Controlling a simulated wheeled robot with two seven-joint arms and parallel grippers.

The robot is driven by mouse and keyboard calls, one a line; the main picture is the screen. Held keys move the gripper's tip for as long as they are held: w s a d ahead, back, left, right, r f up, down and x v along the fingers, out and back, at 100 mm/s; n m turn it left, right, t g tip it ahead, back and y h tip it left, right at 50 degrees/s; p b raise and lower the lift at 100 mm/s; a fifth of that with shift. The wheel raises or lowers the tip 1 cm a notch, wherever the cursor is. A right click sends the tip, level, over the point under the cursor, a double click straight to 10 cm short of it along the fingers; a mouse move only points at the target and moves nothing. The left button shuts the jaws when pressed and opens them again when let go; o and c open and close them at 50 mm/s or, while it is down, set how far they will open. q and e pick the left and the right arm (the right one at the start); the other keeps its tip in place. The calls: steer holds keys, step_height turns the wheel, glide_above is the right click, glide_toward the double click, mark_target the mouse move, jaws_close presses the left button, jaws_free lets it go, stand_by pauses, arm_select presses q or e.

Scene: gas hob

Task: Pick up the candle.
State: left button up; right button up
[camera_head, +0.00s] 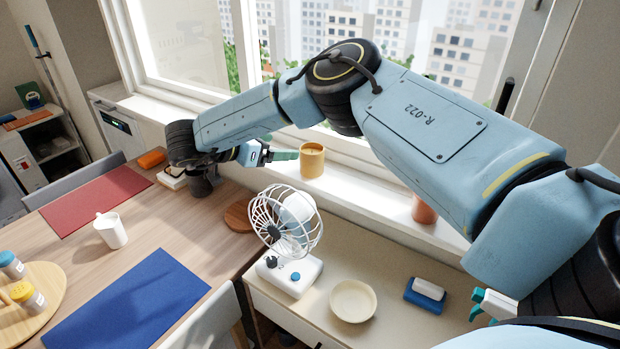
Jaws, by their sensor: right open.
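The candle, a yellow-orange cylinder (312,161), stands upright on the white windowsill, right of the picture's middle top. My right arm reaches in from the right and bends back at the far left. My right gripper (284,155), with teal fingertips, points right toward the candle. It is open and empty, its tips just left of the candle with a small gap. A white part with teal tips (480,304) shows at the lower right and looks like my left gripper. Its arm is mostly hidden, and I cannot tell its opening.
A white desk fan (285,225) stands below the candle on a cabinet with a cream bowl (353,301) and a blue-white block (426,293). A terracotta pot (424,209) is partly behind my right arm. The wooden table holds a white mug (110,230) and a blue mat (128,303).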

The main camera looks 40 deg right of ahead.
mark_target(301, 151)
steer(key=x, duration=0.4)
steer(key=f+b+x, duration=0.1)
steer(key=x, duration=0.3)
steer(key=shift+d+f, duration=0.1)
steer(key=shift+f, duration=0.15)
steer(key=x, duration=0.5)
steer(key=shift+s+f, duration=0.2)
steer(key=shift+s, duration=0.15)
steer(key=shift+r, duration=0.1)
steer(key=c, duration=1.2)
